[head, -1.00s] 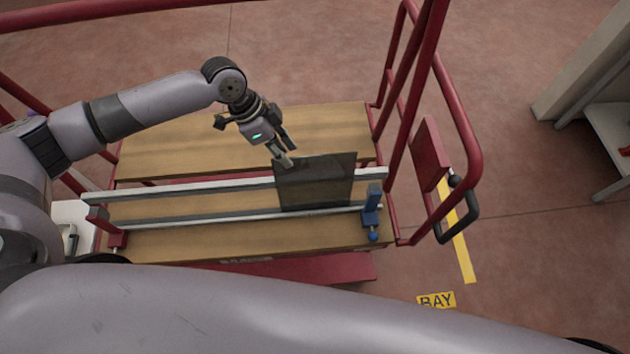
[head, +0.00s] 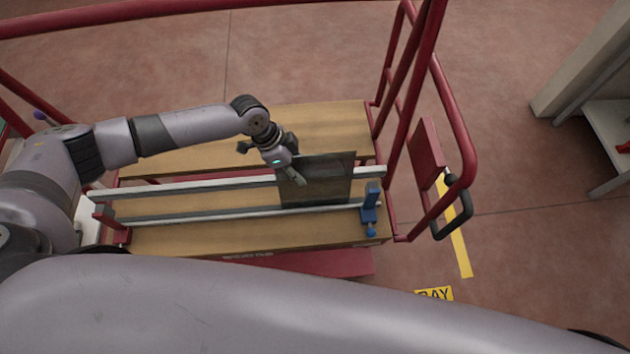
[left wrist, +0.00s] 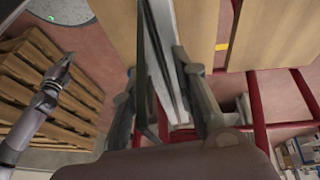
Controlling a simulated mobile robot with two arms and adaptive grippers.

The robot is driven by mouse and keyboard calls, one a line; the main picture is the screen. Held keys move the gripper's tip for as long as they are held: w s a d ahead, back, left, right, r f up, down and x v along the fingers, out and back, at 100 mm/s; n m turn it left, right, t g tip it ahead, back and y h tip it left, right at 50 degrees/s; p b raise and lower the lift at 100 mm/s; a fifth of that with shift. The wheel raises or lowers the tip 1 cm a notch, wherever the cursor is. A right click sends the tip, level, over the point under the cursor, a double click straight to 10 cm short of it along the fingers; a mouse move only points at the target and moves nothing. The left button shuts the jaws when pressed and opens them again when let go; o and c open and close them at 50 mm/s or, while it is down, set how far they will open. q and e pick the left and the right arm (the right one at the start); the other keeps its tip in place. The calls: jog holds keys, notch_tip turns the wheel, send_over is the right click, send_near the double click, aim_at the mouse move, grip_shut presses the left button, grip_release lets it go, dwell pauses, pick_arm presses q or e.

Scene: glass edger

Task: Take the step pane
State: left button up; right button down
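The step pane (head: 328,180) is a dark, see-through sheet standing upright in the railed rack on the cart, near its right end. My left gripper (head: 294,178) is at the pane's left edge, with one finger visible in front of the sheet. In the left wrist view, the fingers of my left gripper (left wrist: 155,64) are spread apart, with the pane (left wrist: 149,85) edge-on between them. A gap shows beside the pane, so the grip is not closed. What appears to be my right gripper (left wrist: 66,66) shows small at the left; its finger state is unclear.
The cart has a wooden deck (head: 150,240), pale rails (head: 200,183) and red posts (head: 455,120). A blue stop (head: 370,203) stands right of the pane. A wooden pallet (left wrist: 30,75) shows in the wrist view. A grey shelf unit (head: 590,110) stands at right.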

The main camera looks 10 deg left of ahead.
pick_arm(q)
grip_shut()
jog(key=shift+w+r, duration=0.1)
dwell(0.8)
